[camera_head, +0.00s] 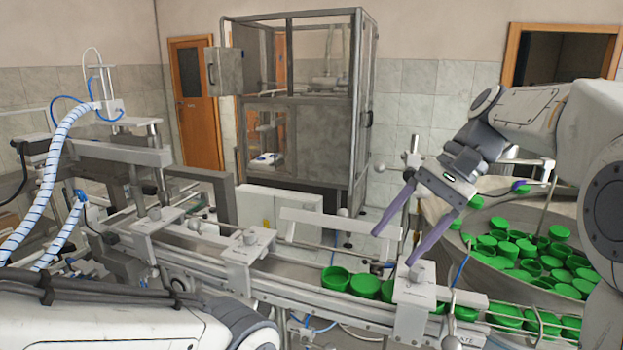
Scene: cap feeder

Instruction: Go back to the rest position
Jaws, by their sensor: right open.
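My right gripper (391,249) reaches in from the right and points down to the left, above the conveyor rail (275,281). Its two purple fingers are spread apart with nothing between them. The fingertips hang near the green caps (366,286) on the rail; whether they touch anything is hard to tell. My left arm lies across the bottom left, and its gripper does not show.
A round feeder bowl (467,251) full of green caps stands at the right, below my right arm. Metal brackets (251,254) stick up along the conveyor. A framed glass cabinet (298,120) stands behind. A striped hose (47,185) hangs at the left.

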